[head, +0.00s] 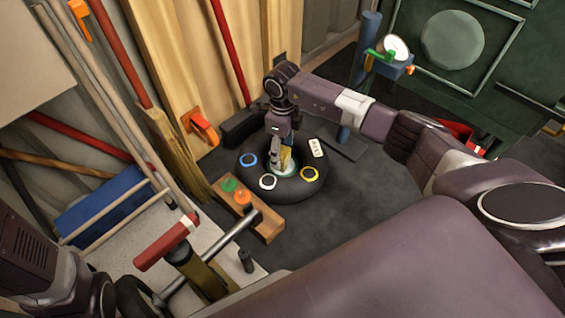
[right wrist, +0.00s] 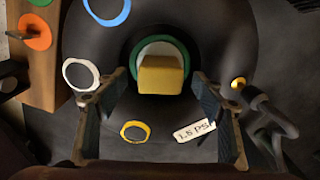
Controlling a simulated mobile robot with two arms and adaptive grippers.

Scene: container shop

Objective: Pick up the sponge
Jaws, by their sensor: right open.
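The sponge (right wrist: 161,76) is a yellow block in the right wrist view. It sits in the round green-rimmed opening (right wrist: 187,58) at the middle of a black tire-like ring (right wrist: 215,35). In the head view the sponge (head: 287,160) is partly hidden by my right gripper (head: 279,163). My right gripper (right wrist: 160,80) is open and points down over the ring. Its two fingers lie to the left and right of the sponge, with gaps showing on both sides. I cannot tell the exact height of the fingertips above it. My left gripper is not in view.
Coloured rings, one a blue ring (head: 249,160), and a white tag (head: 317,147) lie on the black ring. A wooden block (head: 266,228) with orange and green discs stands beside it. Long poles lean at the left. Dark floor (head: 350,195) is clear to the right.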

